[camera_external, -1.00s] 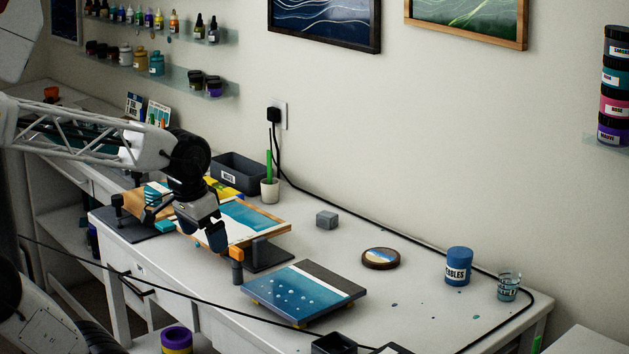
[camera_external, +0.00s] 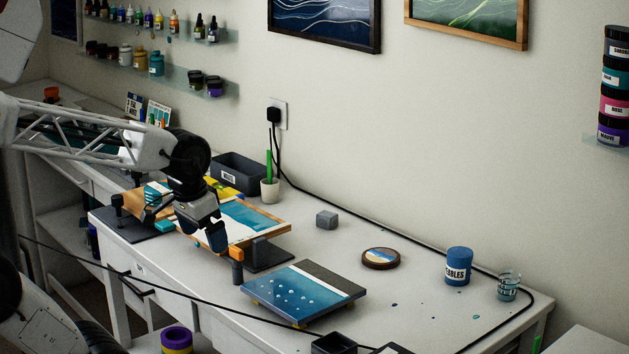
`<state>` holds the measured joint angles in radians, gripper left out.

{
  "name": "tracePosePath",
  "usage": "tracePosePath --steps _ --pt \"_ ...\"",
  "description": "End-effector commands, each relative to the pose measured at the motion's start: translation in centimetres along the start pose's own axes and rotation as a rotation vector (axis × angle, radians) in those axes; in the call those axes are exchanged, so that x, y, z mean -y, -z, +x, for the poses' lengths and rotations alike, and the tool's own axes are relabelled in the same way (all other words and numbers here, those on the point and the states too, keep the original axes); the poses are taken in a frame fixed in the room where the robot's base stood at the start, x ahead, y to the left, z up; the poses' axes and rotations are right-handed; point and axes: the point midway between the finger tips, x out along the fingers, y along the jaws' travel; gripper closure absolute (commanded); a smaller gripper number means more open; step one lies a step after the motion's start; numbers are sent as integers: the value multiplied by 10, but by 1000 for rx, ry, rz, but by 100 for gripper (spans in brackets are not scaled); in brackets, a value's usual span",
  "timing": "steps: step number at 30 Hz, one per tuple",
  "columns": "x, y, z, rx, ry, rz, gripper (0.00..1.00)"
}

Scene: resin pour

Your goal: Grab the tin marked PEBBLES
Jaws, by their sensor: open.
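A blue tin (camera_external: 458,262) stands upright on the right part of the white table. Its white label shows the letters "BBLES"; the start of the word is turned out of sight. My gripper (camera_external: 190,237) is well to the left of the tin, above the framed blue and white panel (camera_external: 243,218). It points downward with its jaws open, and I see nothing held in it. My gripper and the tin are far apart.
A glass cup (camera_external: 508,287) stands close right of the tin. A round coaster (camera_external: 381,258), a grey block (camera_external: 327,219) and a blue panel on supports (camera_external: 303,292) lie between. A black cable (camera_external: 400,235) runs behind the tin. The table around the tin is mostly clear.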

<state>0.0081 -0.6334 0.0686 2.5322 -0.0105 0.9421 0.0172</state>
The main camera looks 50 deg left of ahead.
Motion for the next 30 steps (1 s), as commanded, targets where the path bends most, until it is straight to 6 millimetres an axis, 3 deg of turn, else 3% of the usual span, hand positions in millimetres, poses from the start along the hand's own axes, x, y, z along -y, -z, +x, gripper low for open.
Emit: tracePosePath --steps 17,23,30 --pt "-4 5 2 12 -20 -20 1" --pt "-18 23 9 58 -100 -100 1" --pt "-48 64 23 158 -266 -274 1"
